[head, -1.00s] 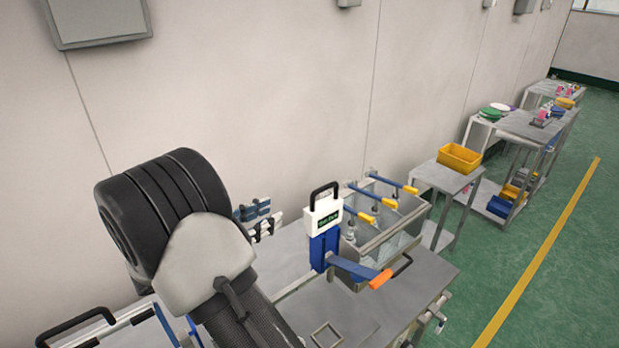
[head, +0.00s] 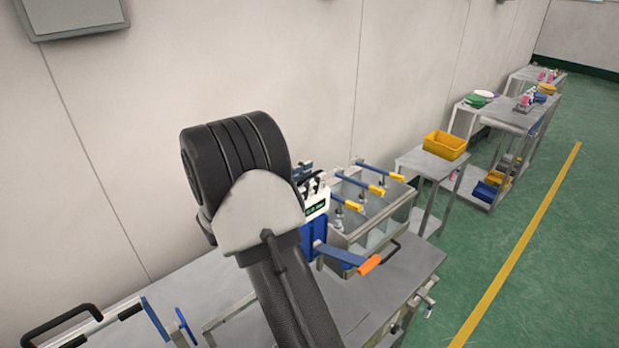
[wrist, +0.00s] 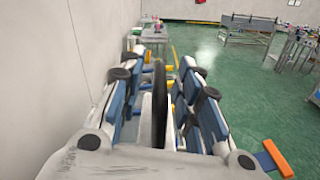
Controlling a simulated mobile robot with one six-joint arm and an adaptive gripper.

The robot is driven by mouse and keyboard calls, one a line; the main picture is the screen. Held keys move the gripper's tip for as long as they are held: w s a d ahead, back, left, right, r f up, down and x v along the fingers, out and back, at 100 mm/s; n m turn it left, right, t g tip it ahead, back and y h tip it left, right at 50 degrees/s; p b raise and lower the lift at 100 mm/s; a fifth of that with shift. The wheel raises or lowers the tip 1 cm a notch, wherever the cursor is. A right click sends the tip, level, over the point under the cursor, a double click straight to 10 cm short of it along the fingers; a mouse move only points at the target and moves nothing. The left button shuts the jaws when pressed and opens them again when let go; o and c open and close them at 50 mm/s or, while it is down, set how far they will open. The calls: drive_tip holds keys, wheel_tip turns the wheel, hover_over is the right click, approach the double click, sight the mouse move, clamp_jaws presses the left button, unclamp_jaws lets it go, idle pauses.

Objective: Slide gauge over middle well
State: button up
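The gauge is a white-topped blue unit (head: 316,210) with a blue lever ending in an orange grip (head: 369,265). It stands at the near left end of a metal tank (head: 404,212) divided into wells; the middle well (head: 376,213) is partly hidden by levers. My gripper (head: 312,185) is at the top of the gauge, partly hidden behind my wrist. In the wrist view, my gripper (wrist: 159,75) is open, with the gauge's upright black handle (wrist: 159,105) between its fingers. A gap shows beside the handle; contact cannot be told. The orange grip (wrist: 277,158) shows at lower right.
Several blue levers with yellow tips (head: 376,190) stick out over the tank. The metal bench (head: 225,285) has a black-handled frame (head: 70,325) at left. A side table holds a yellow bin (head: 445,145). A wall runs behind the bench; green floor is free at right.

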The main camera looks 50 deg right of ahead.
drive_tip(key=shift+d, duration=0.2)
clamp_jaws()
idle(0.3)
drive_tip(key=shift+r, duration=0.1)
idle(0.3)
